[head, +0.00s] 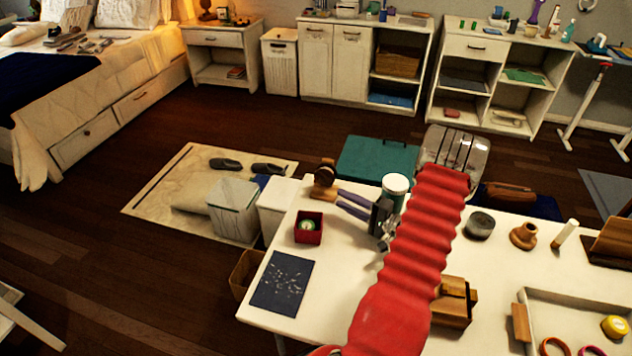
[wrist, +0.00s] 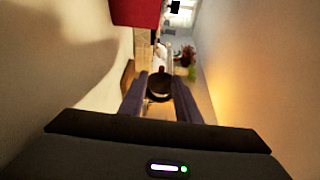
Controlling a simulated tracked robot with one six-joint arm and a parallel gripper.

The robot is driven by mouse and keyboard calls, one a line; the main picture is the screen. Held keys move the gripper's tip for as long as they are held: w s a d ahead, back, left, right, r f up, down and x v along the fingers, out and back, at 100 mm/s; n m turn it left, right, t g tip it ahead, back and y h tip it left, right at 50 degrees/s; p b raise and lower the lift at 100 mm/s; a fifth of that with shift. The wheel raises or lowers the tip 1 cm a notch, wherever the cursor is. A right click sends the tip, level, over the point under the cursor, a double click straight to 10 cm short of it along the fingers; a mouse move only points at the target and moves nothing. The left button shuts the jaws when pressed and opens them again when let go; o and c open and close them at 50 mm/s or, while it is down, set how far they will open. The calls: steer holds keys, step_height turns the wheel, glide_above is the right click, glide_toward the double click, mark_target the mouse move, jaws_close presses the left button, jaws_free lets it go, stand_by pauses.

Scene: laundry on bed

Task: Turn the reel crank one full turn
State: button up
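A small wooden reel (head: 323,177) with a dark round part stands at the far left corner of the white table (head: 360,259). Its crank is too small to make out in the head view. My gripper (head: 339,198) has two purple-blue fingers pointing left, with their tips close to the reel's right side. In the wrist view the fingers of my gripper (wrist: 160,101) stand apart, and a dark round thing (wrist: 159,86) shows in the gap between them. It may be part of the reel. I cannot tell whether either finger touches it.
A red box (head: 308,228) and a dark blue sheet (head: 283,283) lie nearby. A white jar (head: 395,188) stands behind my gripper. A wooden box (head: 453,301), a dark round tin (head: 480,225) and a tray (head: 580,303) are to the right. The table's left front is mostly clear.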

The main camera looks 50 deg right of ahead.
mark_target(316, 179)
steer(key=shift+s+d+t+h, duration=0.3)
steer(key=shift+s+d, duration=0.15)
steer(key=shift+w, duration=0.1)
steer(key=w, duration=0.9)
steer(key=w+a, duration=0.1)
steer(key=w, duration=0.3)
steer(key=shift+w+a+r, duration=0.1)
steer(key=shift+w+r, duration=0.1)
steer(key=shift+w, duration=0.15)
steer(key=shift+c, duration=0.6)
jaws_close()
